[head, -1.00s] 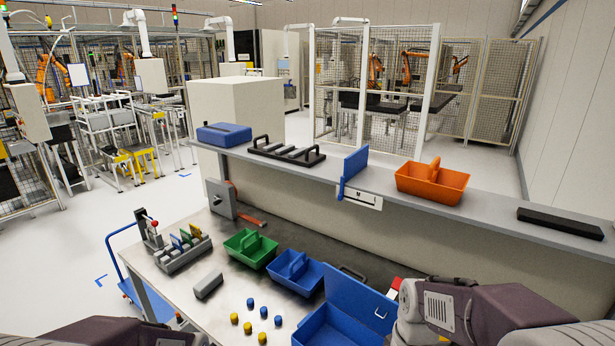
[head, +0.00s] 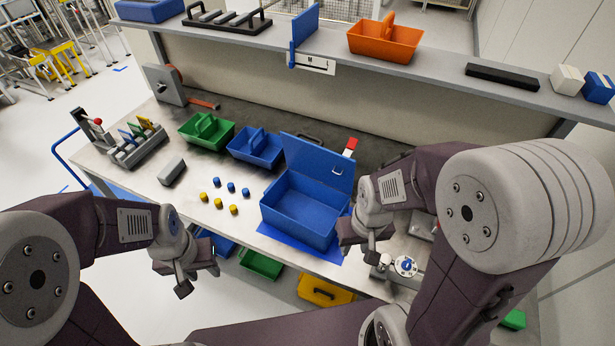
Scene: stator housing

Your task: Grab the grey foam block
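The grey foam block (head: 172,170) lies on the left part of the workbench, just in front of the green tote and left of the small cylinders. Nothing touches it. My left gripper (head: 198,279) hangs in front of the bench's front edge, below and to the right of the block in the picture. Its fingers look apart, with nothing between them. My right gripper (head: 355,243) is beside the right side of the open blue box, far from the block. Its fingertips are partly hidden, so I cannot tell its opening.
Several blue and yellow cylinders (head: 218,203) stand right of the block. A green tote (head: 207,131), a blue tote (head: 256,147) and an open blue box (head: 300,210) stand on the workbench (head: 150,194). A rack with coloured cards (head: 137,144) is at the left. A shelf (head: 440,69) runs behind.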

